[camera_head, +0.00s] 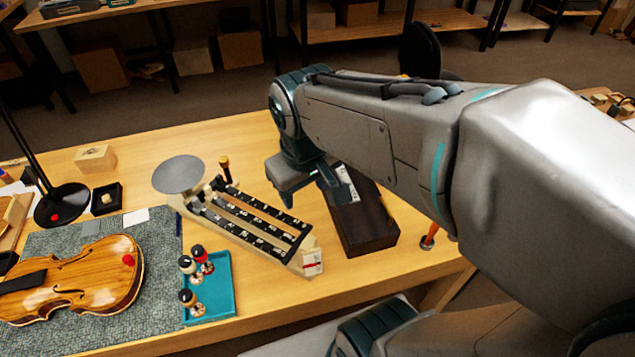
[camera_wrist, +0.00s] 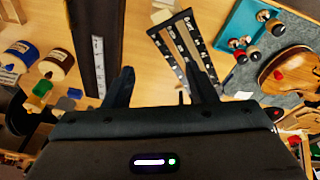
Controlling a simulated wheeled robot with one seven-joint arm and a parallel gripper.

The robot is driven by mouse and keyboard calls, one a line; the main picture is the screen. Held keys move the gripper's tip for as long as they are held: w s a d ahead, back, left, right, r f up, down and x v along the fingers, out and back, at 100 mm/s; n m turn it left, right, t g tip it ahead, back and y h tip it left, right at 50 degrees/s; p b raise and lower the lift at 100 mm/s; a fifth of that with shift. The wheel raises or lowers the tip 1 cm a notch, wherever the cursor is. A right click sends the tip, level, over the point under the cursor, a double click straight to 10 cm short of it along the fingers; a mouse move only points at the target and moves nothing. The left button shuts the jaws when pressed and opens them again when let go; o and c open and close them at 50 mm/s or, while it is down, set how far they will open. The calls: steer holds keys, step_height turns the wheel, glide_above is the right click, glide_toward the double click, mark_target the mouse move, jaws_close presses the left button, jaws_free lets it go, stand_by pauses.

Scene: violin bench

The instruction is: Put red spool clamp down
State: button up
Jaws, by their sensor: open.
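The red spool clamp (camera_head: 199,256) stands upright in the teal tray (camera_head: 222,290), beside two other spool clamps. My gripper (camera_head: 308,193) is open and hangs above the table between the balance scale and the dark case. In the wrist view my two fingers (camera_wrist: 160,84) are spread apart with nothing between them. My gripper is well apart from the tray and the clamp.
The balance scale (camera_head: 250,226) stands between my gripper and the tray. The dark case (camera_head: 366,226) lies right of the gripper. A violin (camera_head: 80,285) lies on the grey mat (camera_head: 160,325). Jars (camera_wrist: 56,64) show in the wrist view. Bare wood (camera_head: 345,277) lies in front of the case.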

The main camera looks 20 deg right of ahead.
steer(key=s+d+m, duration=0.1)
steer(key=s+d+m+t, duration=0.1)
steer(key=s, duration=0.1)
steer(key=shift+s+d+f+m, duration=0.15)
steer(key=shift+s+f+m, duration=0.1)
steer(key=shift+m, duration=0.15)
